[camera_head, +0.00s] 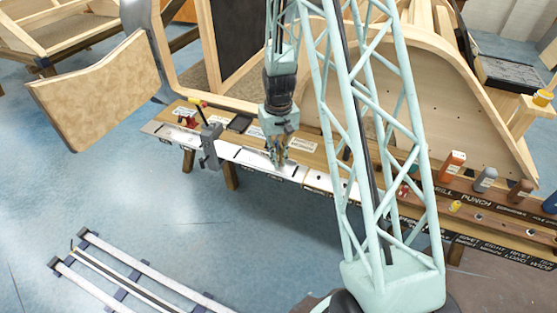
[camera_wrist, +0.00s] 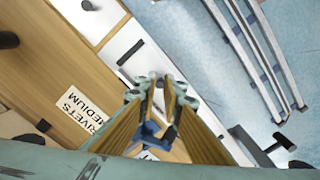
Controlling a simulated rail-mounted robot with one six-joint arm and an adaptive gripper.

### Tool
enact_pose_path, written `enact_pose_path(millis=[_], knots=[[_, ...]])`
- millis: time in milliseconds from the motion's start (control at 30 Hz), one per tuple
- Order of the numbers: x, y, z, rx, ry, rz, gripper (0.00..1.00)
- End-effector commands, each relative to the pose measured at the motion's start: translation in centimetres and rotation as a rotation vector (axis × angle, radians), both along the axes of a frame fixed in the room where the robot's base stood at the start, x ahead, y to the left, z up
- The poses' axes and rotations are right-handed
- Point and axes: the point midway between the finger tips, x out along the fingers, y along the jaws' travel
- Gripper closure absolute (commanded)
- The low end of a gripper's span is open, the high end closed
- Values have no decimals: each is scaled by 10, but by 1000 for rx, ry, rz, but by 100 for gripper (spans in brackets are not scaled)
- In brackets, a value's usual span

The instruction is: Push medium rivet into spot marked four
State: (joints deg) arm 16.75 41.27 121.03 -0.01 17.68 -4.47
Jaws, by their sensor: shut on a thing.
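My gripper (camera_head: 279,160) is over the front edge of the bench, above the pale metal strip (camera_head: 250,157). In the wrist view my gripper (camera_wrist: 158,84) points at the white strip, with its two fingers drawn close together at the tips. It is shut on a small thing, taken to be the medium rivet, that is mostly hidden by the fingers. A label reading "RIVETS MEDIUM" (camera_wrist: 80,110) lies on the wooden bench beside the fingers. I cannot make out a mark for spot four in either view.
A grey clamp (camera_head: 210,147) stands on the bench edge left of my gripper. Several bottles (camera_head: 452,166) stand at the right. A curved wooden panel (camera_head: 90,90) is at the left, and a rail frame (camera_head: 140,278) lies on the open blue floor.

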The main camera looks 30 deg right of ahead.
Motion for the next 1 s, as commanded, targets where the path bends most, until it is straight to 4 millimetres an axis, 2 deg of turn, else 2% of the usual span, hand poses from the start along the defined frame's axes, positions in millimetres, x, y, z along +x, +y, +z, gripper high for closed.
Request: enact_pose_path(millis=[500,533,700,1000], knots=[[0,0,-8,0,0,0,100],[0,0,-8,0,0,0,92],[0,0,-8,0,0,0,76],[0,0,-7,0,0,0,76]])
